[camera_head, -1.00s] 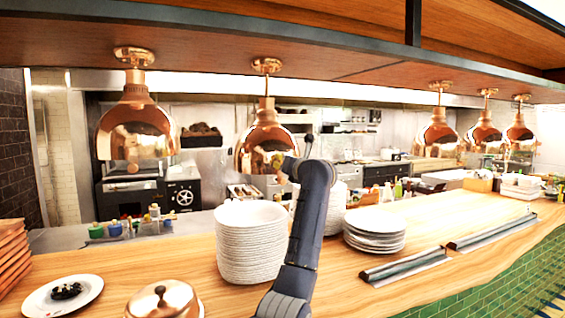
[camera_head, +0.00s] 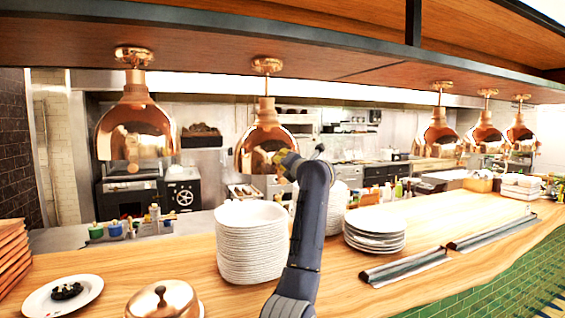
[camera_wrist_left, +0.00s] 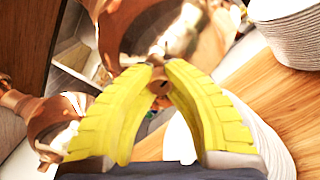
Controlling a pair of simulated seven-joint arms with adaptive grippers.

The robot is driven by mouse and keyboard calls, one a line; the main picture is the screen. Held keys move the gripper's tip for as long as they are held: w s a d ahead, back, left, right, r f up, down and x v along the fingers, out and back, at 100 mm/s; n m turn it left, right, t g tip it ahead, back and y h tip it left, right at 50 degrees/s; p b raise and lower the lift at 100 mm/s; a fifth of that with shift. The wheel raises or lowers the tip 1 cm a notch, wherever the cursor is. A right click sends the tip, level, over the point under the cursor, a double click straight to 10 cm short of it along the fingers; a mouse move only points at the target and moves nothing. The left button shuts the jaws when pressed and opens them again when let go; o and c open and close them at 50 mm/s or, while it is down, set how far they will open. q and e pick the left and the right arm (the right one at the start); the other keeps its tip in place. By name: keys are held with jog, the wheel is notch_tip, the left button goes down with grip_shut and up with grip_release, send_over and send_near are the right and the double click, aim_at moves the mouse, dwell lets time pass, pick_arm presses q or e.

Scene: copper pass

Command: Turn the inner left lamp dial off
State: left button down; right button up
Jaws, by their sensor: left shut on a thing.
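The inner left lamp (camera_head: 262,138) is the second copper lamp from the left, hanging below the wooden shelf. My left gripper (camera_head: 287,160) is at the right side of its shade. In the left wrist view, the yellow fingers (camera_wrist_left: 161,74) are shut on the small dark copper dial (camera_wrist_left: 158,86) in front of the lamp's shiny copper shade (camera_wrist_left: 150,25). The fingers hide part of the dial, and I cannot tell its setting. In the head view the dial is hidden behind the gripper. My right gripper is not in view.
The outer left lamp (camera_head: 137,132) hangs further left. A tall stack of white bowls (camera_head: 251,245) stands on the counter beside my arm, with stacked plates (camera_head: 374,232) to the right. A copper cloche (camera_head: 163,300) sits in front. The wooden shelf (camera_head: 200,40) spans overhead.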

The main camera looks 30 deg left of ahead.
pick_arm(q)
jog(key=shift+d, duration=0.1)
dwell(0.3)
jog(key=c, duration=1.2)
grip_release()
jog(key=v, duration=1.2)
